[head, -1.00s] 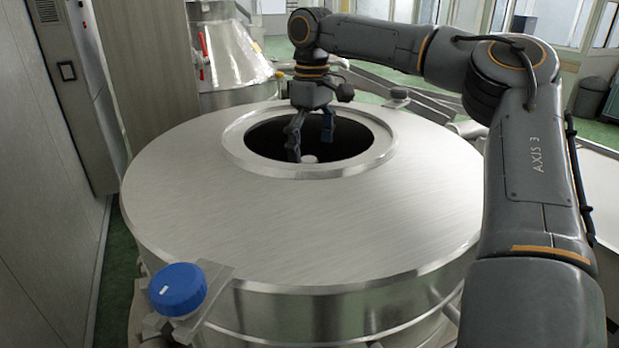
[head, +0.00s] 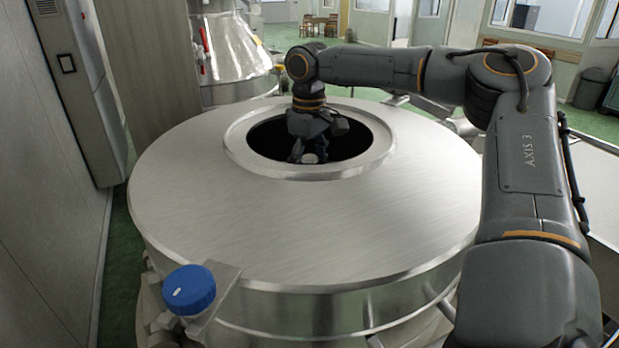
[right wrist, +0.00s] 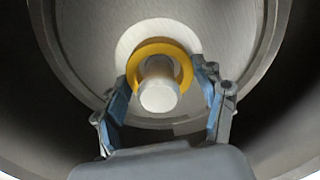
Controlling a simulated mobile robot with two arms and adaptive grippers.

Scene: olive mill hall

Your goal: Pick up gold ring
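The gold ring (right wrist: 184,55) shows in the right wrist view as a flat yellow ring around a pale metal post (right wrist: 160,92) inside the steel vat. My right gripper (right wrist: 165,84) is open, with one blue-padded finger on each side of the ring and post. I cannot tell whether the fingers touch the ring. In the head view my right gripper (head: 310,150) reaches down into the round opening of the vat (head: 300,225). My left gripper is not in view.
The vat opening has a raised steel rim (head: 240,158) close around my right arm. A blue cap (head: 189,290) sits at the vat's near left edge. A tall cabinet (head: 85,90) stands on the left. A conical steel vessel (head: 230,55) stands behind.

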